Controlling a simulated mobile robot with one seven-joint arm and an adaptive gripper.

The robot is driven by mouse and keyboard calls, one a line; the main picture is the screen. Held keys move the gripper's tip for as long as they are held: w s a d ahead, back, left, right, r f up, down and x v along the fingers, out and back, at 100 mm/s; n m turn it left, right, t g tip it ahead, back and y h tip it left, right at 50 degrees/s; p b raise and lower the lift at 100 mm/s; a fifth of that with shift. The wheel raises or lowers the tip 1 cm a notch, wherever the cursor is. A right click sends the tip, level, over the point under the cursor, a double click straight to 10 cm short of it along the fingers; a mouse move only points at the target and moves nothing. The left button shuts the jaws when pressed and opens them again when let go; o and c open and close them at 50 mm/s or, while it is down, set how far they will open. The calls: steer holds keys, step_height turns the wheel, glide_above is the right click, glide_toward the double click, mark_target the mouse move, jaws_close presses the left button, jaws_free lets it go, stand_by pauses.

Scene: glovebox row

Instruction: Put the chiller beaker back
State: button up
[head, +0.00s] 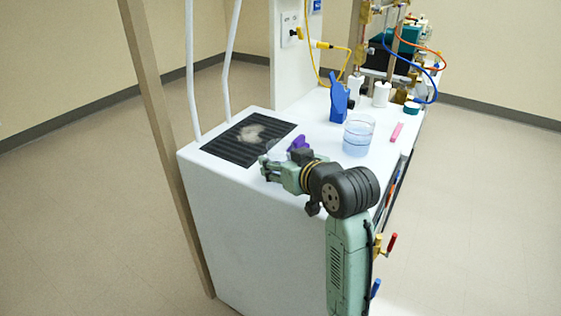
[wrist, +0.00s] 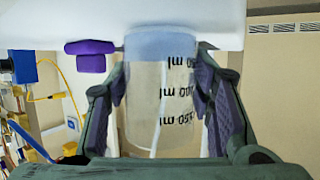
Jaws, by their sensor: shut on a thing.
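My gripper (head: 270,168) is over the near left part of the white bench, just in front of the dark ribbed panel. In the wrist view, my gripper (wrist: 160,95) has its dark fingers on both sides of a clear beaker (wrist: 147,105) with black volume marks, and is shut on it. The beaker's end toward the bench looks pale blue. I cannot tell whether it touches the bench. In the head view the held beaker is hard to make out. A second clear beaker (head: 358,136) with pale blue liquid stands on the bench, right of my gripper.
The dark ribbed panel (head: 236,152) has a whitish patch on it. A purple object (head: 298,144) is close behind my gripper. A blue object (head: 340,101), white containers (head: 381,94) and a pink block (head: 397,132) stand farther back. Cables and apparatus fill the far end.

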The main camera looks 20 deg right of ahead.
steer(key=shift+f, duration=0.2)
steer(key=o, duration=1.3)
steer(key=shift+c, duration=0.2)
